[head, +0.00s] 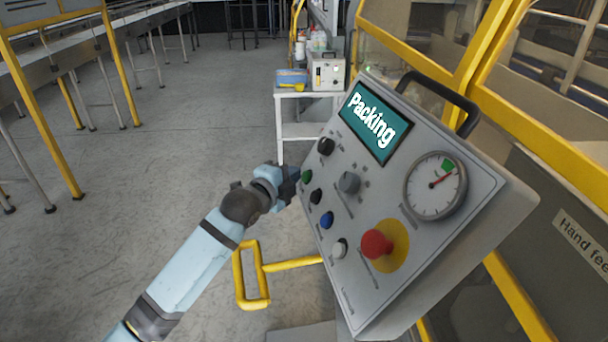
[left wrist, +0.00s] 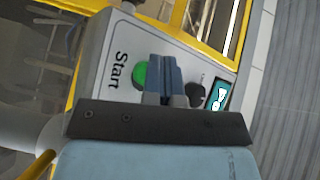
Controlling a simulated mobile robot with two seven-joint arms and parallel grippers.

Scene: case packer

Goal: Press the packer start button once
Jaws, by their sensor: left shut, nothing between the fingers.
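The control box (head: 450,240) stands tilted at the right of the head view. Its screen (head: 375,121) reads "Packing". The green start button (head: 307,176) is at the panel's left edge; in the left wrist view the green button (left wrist: 140,75) shows beside the word "Start". My left gripper (head: 293,181) is shut and empty, close to the green button. In the left wrist view its fingertips (left wrist: 165,62) partly cover the button's edge. I cannot tell whether they touch it. My right gripper is not in view.
The panel also has a black knob (head: 326,146), a grey knob (head: 349,183), a blue button (head: 326,219), a white button (head: 340,248), a red emergency stop (head: 376,244) and a gauge (head: 435,185). A yellow rail (head: 252,275) stands below.

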